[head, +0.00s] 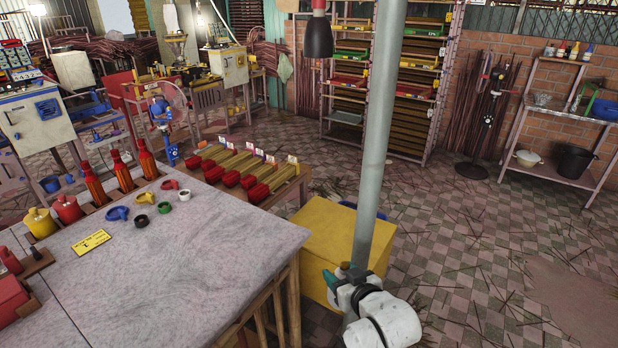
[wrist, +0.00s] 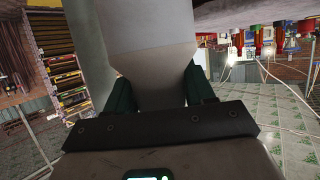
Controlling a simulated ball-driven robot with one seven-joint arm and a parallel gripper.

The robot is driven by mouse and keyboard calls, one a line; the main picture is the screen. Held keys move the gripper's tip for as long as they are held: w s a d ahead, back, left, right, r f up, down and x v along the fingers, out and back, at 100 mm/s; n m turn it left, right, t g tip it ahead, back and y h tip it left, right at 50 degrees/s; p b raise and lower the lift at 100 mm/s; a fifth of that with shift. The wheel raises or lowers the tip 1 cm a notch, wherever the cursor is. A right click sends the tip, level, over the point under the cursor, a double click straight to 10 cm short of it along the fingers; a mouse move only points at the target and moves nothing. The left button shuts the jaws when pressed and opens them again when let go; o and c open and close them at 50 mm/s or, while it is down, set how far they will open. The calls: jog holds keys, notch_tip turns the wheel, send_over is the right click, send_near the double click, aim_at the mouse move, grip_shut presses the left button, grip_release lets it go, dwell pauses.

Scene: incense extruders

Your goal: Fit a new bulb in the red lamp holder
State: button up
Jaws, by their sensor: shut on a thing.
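A dark lamp shade (head: 318,38) hangs at the top of the head view with a red lamp holder (head: 318,5) above its neck. I cannot see into the shade's open underside. In the wrist view, my gripper (wrist: 163,92) is shut, its dark green fingers on either side of a pale grey thing (wrist: 165,45). This thing narrows between the fingers and widens away from them. It is cut off by the top edge, so I cannot tell for sure that it is a bulb. In the head view my white wrist is low at centre right, well below the lamp.
A worktable (head: 190,255) with red bottles (head: 147,158), coloured rings and a yellow label (head: 90,242) is at left. A yellow box (head: 325,240) stands beside it. Red-ended bundles (head: 230,180) lie on a low bench behind. A shelf rack (head: 420,75) is at back; floor at right is mostly open.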

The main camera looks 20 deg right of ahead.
jog(key=w+r+n+y+b, duration=0.15)
jog(key=w+r, duration=0.25)
jog(key=r, duration=0.6)
jog(key=w+r+n+y, duration=0.2)
jog(key=w+r+y, duration=0.1)
jog(key=r, duration=0.8)
jog(key=s+a+r+n+g+y, duration=0.2)
jog(key=a+r, duration=0.1)
jog(key=r, duration=0.7)
jog(key=s+a+r+n+g+y, duration=0.2)
jog(key=s+a+r+n+y, duration=0.1)
jog(key=r, duration=0.7)
jog(key=shift+s+a+r, duration=0.25)
jog(key=shift+s+a, duration=0.1)
jog(key=shift+a, duration=0.4)
jog(key=shift+p, duration=0.85)
jog(key=shift+r+p, duration=1.35)
jog(key=shift+r, duration=0.15)
jog(key=shift+r+n+p, duration=0.15)
jog(key=shift+n+p, duration=0.1)
jog(key=shift+p, duration=0.1)
